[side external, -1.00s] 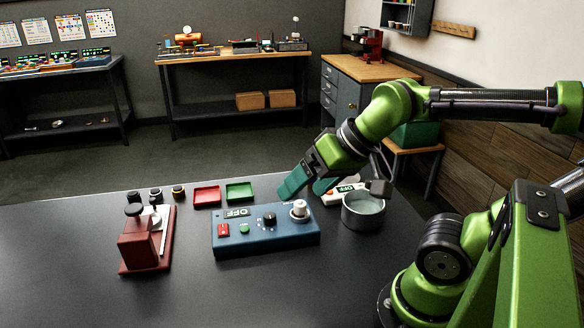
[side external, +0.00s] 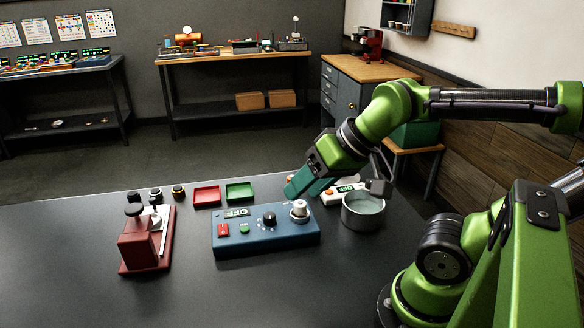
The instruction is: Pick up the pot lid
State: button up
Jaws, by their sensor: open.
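My gripper (side external: 304,187), with teal fingers, is open and points down to the left. In the picture it is above and behind the right end of the blue control box. A grey round metal pot (side external: 362,216) stands on the table to the right of that box, below and right of my gripper. Its top shows a pale greenish surface; I cannot tell whether this is a lid or the inside. No separate pot lid is clearly visible. I see nothing held between the fingers.
The blue control box (side external: 262,238) carries a silver piece (side external: 299,210). A white device (side external: 340,193) sits behind the pot, partly hidden by my gripper. A red tray (side external: 206,196), a green tray (side external: 239,192) and a dark red stand (side external: 145,245) are left. The front of the table is clear.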

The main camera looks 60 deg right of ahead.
jog(key=w+d+f+m+g, duration=0.1)
jog(key=w+d+m, duration=0.1)
jog(key=d+m, duration=0.35)
jog(key=w+d+f+m+g+h, duration=0.1)
jog(key=w+d+m, duration=0.15)
jog(key=d, duration=0.55)
jog(key=w+d+f+m, duration=0.1)
jog(key=w+d+m, duration=0.2)
jog(key=d, duration=0.4)
jog(key=s+d+f+m+h, duration=0.1)
jog(key=d+f+m, duration=0.1)
jog(key=d+m, duration=1)
jog(key=s+d+f+m, duration=0.2)
jog(key=d+m, duration=0.7)
jog(key=d, duration=0.5)
jog(key=shift+g, duration=0.4)
jog(key=x, duration=1.1)
jog(key=shift+w+a, duration=0.15)
jog(key=shift+w, duration=0.1)
jog(key=shift+a+x, duration=0.15)
jog(key=shift+x, duration=1.25)
jog(key=shift+a+x, duration=0.1)
jog(key=shift+x, duration=1.25)
